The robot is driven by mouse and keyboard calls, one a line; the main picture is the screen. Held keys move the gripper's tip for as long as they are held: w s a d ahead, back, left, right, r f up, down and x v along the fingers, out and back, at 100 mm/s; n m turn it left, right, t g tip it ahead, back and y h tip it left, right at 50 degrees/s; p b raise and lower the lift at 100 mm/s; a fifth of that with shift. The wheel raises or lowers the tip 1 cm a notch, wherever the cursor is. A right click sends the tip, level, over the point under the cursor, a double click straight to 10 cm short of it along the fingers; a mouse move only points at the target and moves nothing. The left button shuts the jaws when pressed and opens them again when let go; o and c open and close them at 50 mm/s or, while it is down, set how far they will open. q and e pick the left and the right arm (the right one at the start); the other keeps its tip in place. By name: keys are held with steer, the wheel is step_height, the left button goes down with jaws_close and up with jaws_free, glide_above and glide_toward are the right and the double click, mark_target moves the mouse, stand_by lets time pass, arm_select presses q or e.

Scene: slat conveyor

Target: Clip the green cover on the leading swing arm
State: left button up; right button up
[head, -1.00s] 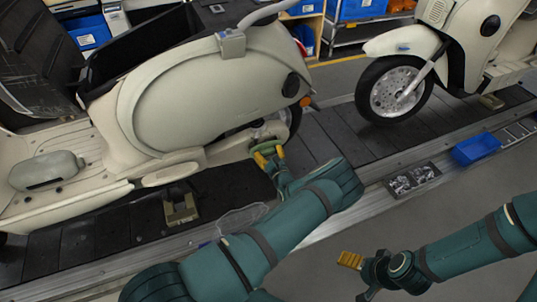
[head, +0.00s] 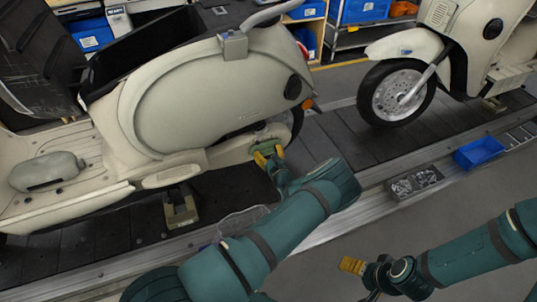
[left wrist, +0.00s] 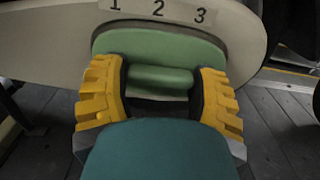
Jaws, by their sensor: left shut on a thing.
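The green cover (left wrist: 160,50) is between the yellow fingers of my left gripper (left wrist: 162,90) in the left wrist view. It lies against the cream swing arm (left wrist: 55,35), just below a label reading 1 2 3. In the head view the cover (head: 268,145) shows small at the rear of the near scooter's swing arm (head: 230,152), with my left gripper (head: 268,156) shut on it. Whether the cover is seated cannot be told. My right gripper (head: 358,272) is over the grey floor at lower right; its yellow finger shows, but its opening is unclear.
The near cream scooter (head: 210,95) stands on the dark slat conveyor (head: 325,135). A second scooter (head: 400,85) stands behind it at upper right. A blue bin (head: 480,151) and a tray of metal parts (head: 415,181) sit along the conveyor's edge.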

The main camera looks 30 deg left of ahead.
arm_select(q)
steer(key=shift+w+a, duration=0.4)
steer(key=shift+a, duration=0.05)
stand_by(0.8)
steer(key=o, duration=1.1)
steer(key=shift+o, duration=0.2)
steer(key=v, duration=1.2)
steer(key=shift+d, duration=0.1)
